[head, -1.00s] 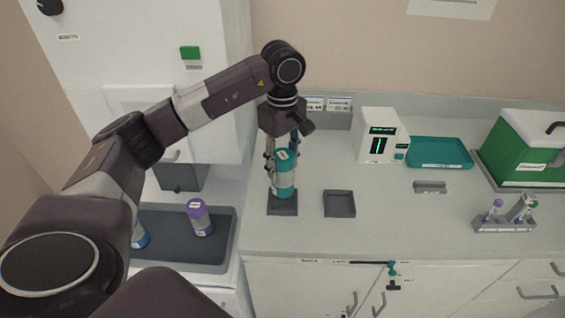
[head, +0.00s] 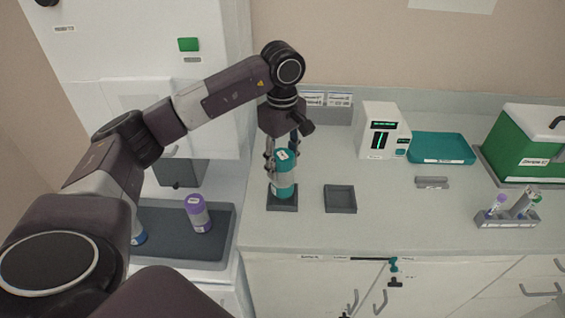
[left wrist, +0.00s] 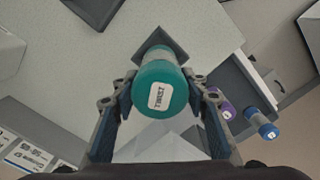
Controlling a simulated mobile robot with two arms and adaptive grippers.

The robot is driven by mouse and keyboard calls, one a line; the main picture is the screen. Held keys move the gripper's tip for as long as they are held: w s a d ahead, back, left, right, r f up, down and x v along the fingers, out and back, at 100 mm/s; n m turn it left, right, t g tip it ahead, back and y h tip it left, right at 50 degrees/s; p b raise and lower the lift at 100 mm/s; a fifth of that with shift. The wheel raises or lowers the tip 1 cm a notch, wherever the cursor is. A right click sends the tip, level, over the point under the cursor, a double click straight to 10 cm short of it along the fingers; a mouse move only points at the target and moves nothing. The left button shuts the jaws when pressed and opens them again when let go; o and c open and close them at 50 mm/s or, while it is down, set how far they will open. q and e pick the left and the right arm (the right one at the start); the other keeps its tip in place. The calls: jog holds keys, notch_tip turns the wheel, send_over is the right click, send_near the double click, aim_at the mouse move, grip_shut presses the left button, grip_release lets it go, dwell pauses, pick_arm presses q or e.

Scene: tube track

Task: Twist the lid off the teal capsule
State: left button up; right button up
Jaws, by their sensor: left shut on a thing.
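The teal capsule (head: 284,181) stands upright in a square grey holder (head: 282,203) on the counter. My left gripper (head: 282,163) points straight down over the capsule. In the left wrist view its fingers (left wrist: 160,106) stand on both sides of the lid, shut on it. The lid is on the capsule's body. My right gripper is not in view.
An empty square grey tray (head: 340,199) lies right of the capsule. A purple-lidded capsule (head: 198,213) and a partly hidden blue one (head: 139,236) stand in a dark tray (head: 180,248) at left. A white device (head: 382,133), teal tray (head: 441,147) and tube rack (head: 506,219) are to the right.

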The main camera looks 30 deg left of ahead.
pick_arm(q)
jog(key=shift+f, duration=0.1)
dwell(0.3)
jog(key=shift+f+b, duration=0.5)
jog(key=shift+f, duration=0.2)
dwell(0.3)
jog(key=shift+f+b, duration=0.4)
jog(key=shift+b, duration=0.1)
jog(key=shift+f, duration=0.1)
jog(key=shift+n, duration=0.3)
